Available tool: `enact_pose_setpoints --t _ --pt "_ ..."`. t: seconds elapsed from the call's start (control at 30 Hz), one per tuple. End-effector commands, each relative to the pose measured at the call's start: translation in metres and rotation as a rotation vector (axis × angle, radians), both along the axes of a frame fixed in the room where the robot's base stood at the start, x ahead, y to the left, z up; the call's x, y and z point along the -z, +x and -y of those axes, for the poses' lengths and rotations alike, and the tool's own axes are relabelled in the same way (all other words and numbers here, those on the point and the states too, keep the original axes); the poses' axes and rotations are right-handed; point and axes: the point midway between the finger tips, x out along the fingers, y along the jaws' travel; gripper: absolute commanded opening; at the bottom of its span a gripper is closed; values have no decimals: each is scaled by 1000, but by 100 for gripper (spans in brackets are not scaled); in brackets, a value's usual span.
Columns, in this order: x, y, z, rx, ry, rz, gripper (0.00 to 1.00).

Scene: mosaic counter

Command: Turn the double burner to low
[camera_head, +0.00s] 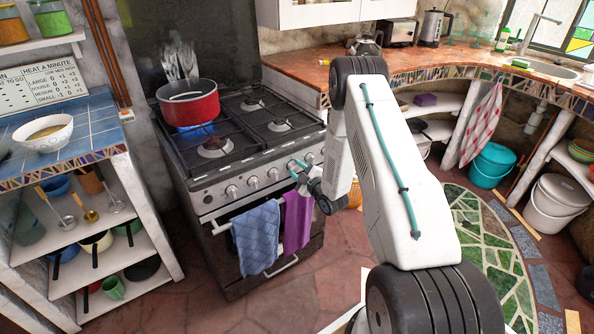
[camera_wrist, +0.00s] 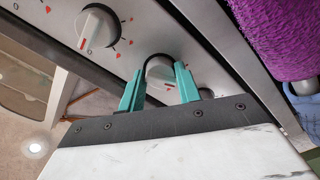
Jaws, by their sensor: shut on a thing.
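The gas stove (camera_head: 200,190) has a row of white-and-silver knobs along its front panel. My gripper (camera_head: 297,171) is at the right part of that row. In the wrist view, the teal fingers of my gripper (camera_wrist: 158,88) are shut on a stove knob (camera_wrist: 161,72), one finger on each side. A red mark shows on the held knob, but its setting is hard to read. Another knob (camera_wrist: 99,27) with a red line stands to its left, apart from the fingers. Which knob serves the double burner cannot be told from its partly hidden markings.
A red pot (camera_head: 188,103) steams on the back left burner over a blue flame. A blue towel (camera_head: 257,238) and a purple towel (camera_head: 297,220) hang on the oven rail just below the knobs. A heat chart (camera_head: 45,86) stands on the left counter.

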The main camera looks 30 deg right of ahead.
Motion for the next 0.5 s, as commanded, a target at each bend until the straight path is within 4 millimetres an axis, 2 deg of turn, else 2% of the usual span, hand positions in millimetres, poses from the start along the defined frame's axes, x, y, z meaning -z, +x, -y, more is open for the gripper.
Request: enact_pose_setpoints --t 0.2,0.5 --pt "0 0 1 2 -191 6 11" --pt "0 0 1 2 -390 12 11"
